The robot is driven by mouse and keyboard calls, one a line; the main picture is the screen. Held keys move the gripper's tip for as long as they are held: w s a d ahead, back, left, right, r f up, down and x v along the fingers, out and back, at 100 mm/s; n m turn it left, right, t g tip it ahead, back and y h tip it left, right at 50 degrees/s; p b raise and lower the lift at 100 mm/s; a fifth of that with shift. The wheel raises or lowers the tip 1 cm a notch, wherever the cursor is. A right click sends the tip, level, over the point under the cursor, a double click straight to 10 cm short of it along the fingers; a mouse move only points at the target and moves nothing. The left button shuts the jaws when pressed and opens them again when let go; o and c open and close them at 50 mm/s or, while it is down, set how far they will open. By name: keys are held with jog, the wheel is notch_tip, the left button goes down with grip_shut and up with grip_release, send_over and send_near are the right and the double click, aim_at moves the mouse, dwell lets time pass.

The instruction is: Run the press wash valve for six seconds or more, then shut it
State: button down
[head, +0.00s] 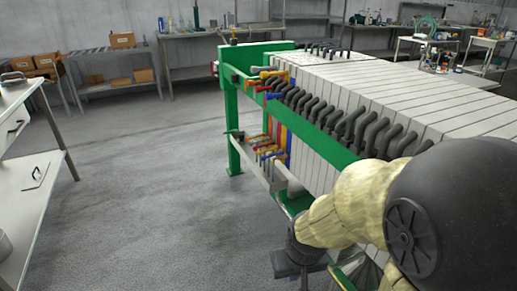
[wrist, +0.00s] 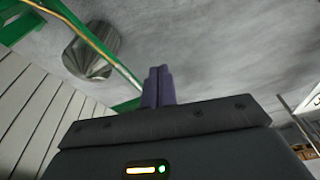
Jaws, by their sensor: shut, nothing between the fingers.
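The filter press (head: 350,85) has a green frame, a long row of pale plates and black curved fittings along its side. Small yellow, red and blue valve handles (head: 268,80) show at its left end, with more coloured parts (head: 268,152) lower down. I cannot tell which one is the press wash valve. My gripper (wrist: 157,84) is shut and empty in the wrist view, its purple fingers together. It is near the press side, with no valve handle visible at its fingertips. In the head view my arm hides the near part of the press.
In the wrist view a shiny metal cylinder (wrist: 92,50) sits beside a green rail (wrist: 70,22), left of my fingers. A white bench (head: 30,130) stands at the left. Shelves with boxes (head: 122,40) line the back. The grey floor (head: 150,180) between bench and press is clear.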

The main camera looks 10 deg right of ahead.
dwell(0.3)
jog(key=c, duration=1.4)
grip_release()
